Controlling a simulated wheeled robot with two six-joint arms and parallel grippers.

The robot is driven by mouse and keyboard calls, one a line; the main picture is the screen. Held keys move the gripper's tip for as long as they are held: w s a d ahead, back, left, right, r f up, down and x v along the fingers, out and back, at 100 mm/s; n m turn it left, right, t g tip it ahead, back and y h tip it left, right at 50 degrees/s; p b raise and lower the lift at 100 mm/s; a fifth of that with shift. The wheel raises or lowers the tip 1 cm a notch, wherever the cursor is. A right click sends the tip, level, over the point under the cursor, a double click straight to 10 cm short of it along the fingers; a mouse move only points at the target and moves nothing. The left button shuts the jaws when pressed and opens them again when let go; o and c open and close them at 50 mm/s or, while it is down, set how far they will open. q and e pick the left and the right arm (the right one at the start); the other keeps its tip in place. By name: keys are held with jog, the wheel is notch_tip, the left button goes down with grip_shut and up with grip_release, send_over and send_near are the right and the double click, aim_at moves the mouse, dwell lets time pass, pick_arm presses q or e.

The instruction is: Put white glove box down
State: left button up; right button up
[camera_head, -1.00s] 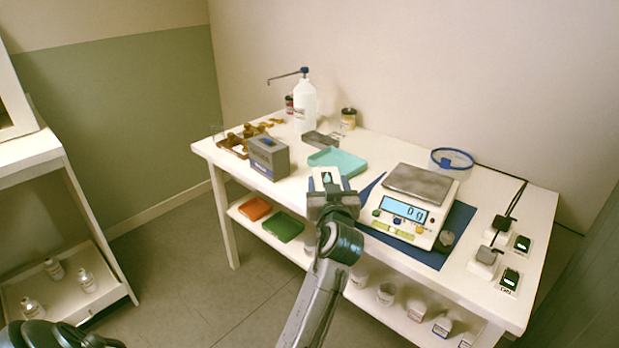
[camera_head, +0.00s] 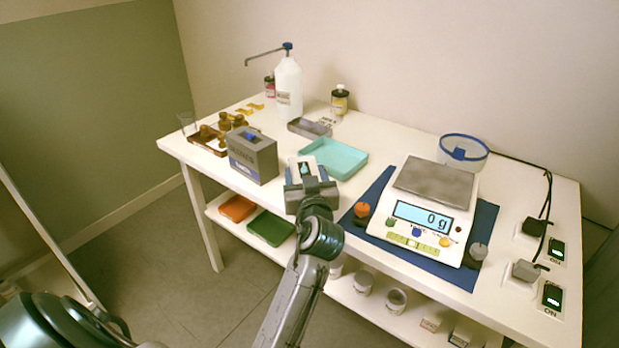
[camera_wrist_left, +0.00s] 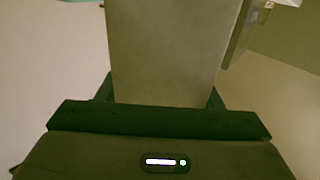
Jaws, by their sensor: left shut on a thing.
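The white glove box (camera_head: 301,166), with a teal mark on it, is held at the table's front edge between the grey box and the teal tray. My left gripper (camera_head: 311,190) is shut on it from the front. In the left wrist view the box (camera_wrist_left: 163,50) fills the top middle as a pale, plain face between the fingers. My gripper hides its lower part in the head view, so I cannot tell if it touches the table. My right gripper is not in view.
A grey box (camera_head: 252,156) with a blue top stands close on the left. The teal tray (camera_head: 349,172) lies just behind to the right. A scale (camera_head: 424,214) reading 0 g stands right on a blue mat (camera_head: 483,240).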

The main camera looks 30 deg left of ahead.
pick_arm(q)
jog(key=shift+w+a+f, duration=0.1)
jog(key=shift+a+f, duration=0.05)
jog(key=shift+f, duration=0.1)
jog(key=shift+r, duration=0.15)
jog(key=o, duration=0.7)
jog(key=shift+f, duration=0.2)
jog(key=o, duration=0.5)
jog(key=shift+r, duration=0.1)
jog(key=shift+r, duration=0.1)
